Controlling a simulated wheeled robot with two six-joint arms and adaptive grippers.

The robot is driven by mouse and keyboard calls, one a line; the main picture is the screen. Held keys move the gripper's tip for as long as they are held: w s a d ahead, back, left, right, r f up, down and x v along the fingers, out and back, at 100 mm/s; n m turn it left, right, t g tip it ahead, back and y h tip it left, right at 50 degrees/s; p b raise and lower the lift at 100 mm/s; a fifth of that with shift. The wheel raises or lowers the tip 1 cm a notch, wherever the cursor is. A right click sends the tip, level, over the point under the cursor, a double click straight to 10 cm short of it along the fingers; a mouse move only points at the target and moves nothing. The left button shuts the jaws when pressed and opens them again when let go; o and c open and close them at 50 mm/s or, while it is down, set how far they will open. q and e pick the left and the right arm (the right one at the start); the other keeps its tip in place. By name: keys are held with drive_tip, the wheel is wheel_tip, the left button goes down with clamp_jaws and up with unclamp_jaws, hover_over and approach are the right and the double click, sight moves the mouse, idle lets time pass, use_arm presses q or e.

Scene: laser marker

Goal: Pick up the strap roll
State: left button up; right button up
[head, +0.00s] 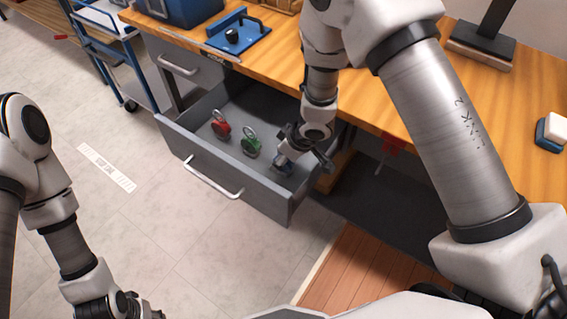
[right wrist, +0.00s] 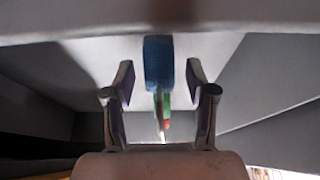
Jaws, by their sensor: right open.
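The open grey drawer (head: 240,173) holds a red roll (head: 220,125), a green roll (head: 250,142) and a blue roll (head: 283,164) in a row. My right gripper (head: 303,158) is inside the drawer at the blue roll and partly hides it. In the right wrist view the blue roll (right wrist: 158,62) stands between my two open fingers, with a gap on each side. The green roll (right wrist: 167,101) shows behind it, mostly hidden. My left gripper (head: 135,306) is at the lower left, away from the drawer; its fingers are unclear.
A blue cart (head: 118,60) stands at the back left. The floor left of the drawer is mostly clear.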

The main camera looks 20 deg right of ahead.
clamp_jaws()
drive_tip(key=shift+r, duration=0.1)
